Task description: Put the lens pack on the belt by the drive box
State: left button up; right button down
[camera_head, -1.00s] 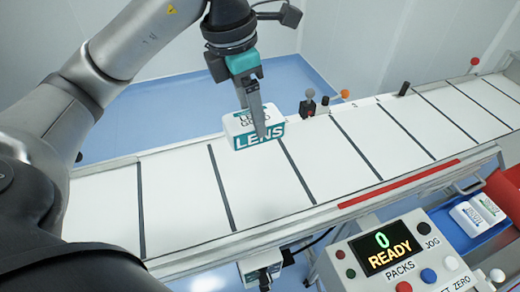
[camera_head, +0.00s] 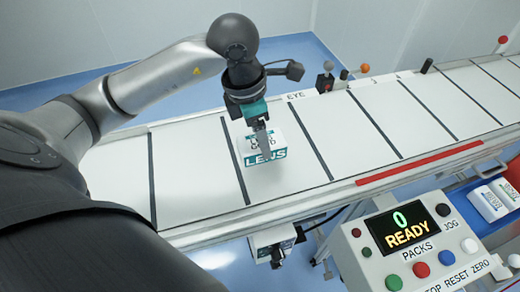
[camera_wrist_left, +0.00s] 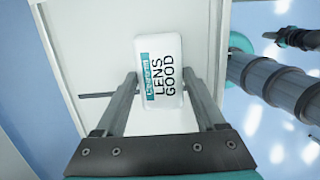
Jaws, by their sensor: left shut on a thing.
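The lens pack (camera_head: 264,148) is a white box with a teal LENS label. My left gripper (camera_head: 265,143) points down and is shut on the pack. In the left wrist view the pack (camera_wrist_left: 160,75) sits between the two fingers, its LENS GOOD face towards the camera. I cannot tell whether its underside touches the belt. No box in view is clearly marked as the drive box. A dark and teal part (camera_wrist_left: 298,38) in the wrist view may be my right gripper; its jaws are unclear.
Small posts, one with an orange knob (camera_head: 365,68), stand along the belt's far edge. A console (camera_head: 410,240) reading 0 READY stands at the near right. White packs (camera_head: 490,205) lie in a blue tray beyond it. A small box (camera_head: 272,240) hangs below the belt's near edge.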

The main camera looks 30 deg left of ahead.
aim_at(250, 143)
pick_arm(q)
jog(key=shift+f+b, duration=0.35)
jog(key=shift+f, duration=1.85)
pick_arm(e)
jog(key=shift+a+f, duration=0.4)
jog(key=shift+a, duration=0.05)
pick_arm(q)
jog(key=shift+f, duration=0.2)
jog(key=o, duration=1.5)
pick_arm(e)
jog(key=shift+d+f, duration=0.15)
jog(key=shift+d, duration=0.05)
pick_arm(q)
jog(key=shift+r, duration=0.15)
jog(key=shift+r, duration=0.25)
jog(key=r, duration=0.3)
jog(key=s+a+r+p, duration=0.1)
jog(key=r, duration=0.3)
jog(key=r+p, duration=0.1)
jog(key=r, duration=0.3)
jog(key=shift+s+a+r, duration=0.15)
jog(key=shift+s+r, duration=0.1)
jog(key=shift+s, duration=0.05)
pick_arm(e)
notch_tip(250, 143, up, 2)
jog(key=shift+r, duration=0.2)
